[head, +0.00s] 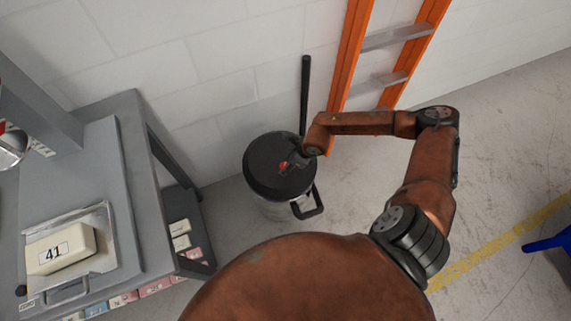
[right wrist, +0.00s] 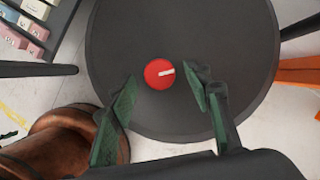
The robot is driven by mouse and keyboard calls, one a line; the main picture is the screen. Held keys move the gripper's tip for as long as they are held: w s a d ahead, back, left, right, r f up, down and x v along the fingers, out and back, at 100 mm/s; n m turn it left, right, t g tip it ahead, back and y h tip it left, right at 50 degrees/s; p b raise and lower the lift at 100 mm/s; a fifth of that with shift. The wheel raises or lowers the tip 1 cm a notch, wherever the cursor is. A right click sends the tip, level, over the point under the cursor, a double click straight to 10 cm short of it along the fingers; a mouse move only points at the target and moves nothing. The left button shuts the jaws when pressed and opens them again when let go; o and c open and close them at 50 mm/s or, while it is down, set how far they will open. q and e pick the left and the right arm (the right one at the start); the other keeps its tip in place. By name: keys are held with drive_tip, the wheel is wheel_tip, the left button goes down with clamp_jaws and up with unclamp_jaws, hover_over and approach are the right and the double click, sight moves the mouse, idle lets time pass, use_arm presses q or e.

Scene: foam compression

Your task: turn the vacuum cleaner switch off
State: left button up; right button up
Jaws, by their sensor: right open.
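The vacuum cleaner (head: 262,170) stands on the floor by the wall, a silver drum with a round black lid. Whether the fingertips touch the lid cannot be told. In the head view my right gripper (head: 292,161) is small and partly hidden by its arm.
A grey workbench (head: 120,150) stands at the left, bearing a tray with a foam block (head: 62,250) marked 41. Bins with labelled blocks (head: 180,235) sit below. A black tube (head: 305,95) and an orange ladder (head: 352,60) stand by the wall. The floor at right is mostly clear.

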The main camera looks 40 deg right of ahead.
drive_tip(key=shift+w+a+f, duration=0.1)
drive_tip(key=shift+f, duration=0.25)
drive_tip(key=c, duration=1.1)
